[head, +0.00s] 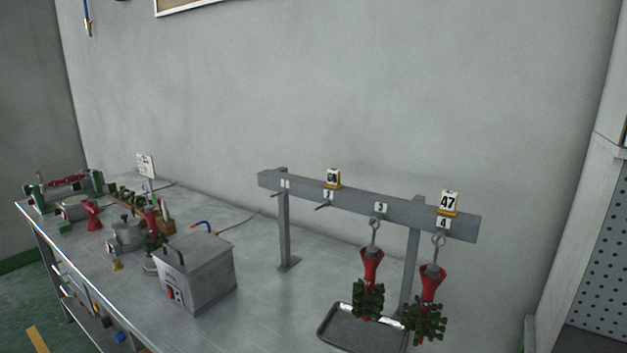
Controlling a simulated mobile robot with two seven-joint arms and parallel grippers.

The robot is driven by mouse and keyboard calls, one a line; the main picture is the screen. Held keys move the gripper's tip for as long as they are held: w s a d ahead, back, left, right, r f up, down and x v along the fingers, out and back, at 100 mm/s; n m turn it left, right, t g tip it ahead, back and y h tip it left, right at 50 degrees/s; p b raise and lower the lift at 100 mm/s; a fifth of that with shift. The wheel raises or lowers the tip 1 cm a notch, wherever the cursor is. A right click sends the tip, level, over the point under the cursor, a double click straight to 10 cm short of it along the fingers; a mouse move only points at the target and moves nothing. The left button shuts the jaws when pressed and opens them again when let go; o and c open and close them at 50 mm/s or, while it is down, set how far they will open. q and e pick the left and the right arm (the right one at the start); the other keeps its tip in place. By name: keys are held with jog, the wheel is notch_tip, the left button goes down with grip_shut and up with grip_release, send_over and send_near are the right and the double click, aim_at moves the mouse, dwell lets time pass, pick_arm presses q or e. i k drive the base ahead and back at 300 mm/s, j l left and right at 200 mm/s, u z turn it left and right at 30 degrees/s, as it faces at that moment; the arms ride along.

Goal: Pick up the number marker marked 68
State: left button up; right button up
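A small number marker (333,178) with a yellow base stands on top of the grey rack bar (358,202), above the position labelled 2. Its dark digits are too small to read surely. A second marker (448,203), also on a yellow base, reads 47 and stands on the bar above position 4. No other number marker can be made out. Neither of my grippers is in view.
Red pieces with green clusters (371,268) (431,286) hang from positions 3 and 4, over a grey tray (340,332). A metal box (197,275) stands left of the rack on the metal table (275,310). Several tools crowd the table's far left.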

aim_at(333, 178)
jog(key=z, duration=2)
jog(key=k+z, duration=0.15)
jog(key=z, duration=0.2)
jog(key=k+l, duration=0.15)
jog(key=k, duration=0.45)
jog(key=k+l, duration=0.1)
jog(key=k, duration=0.55)
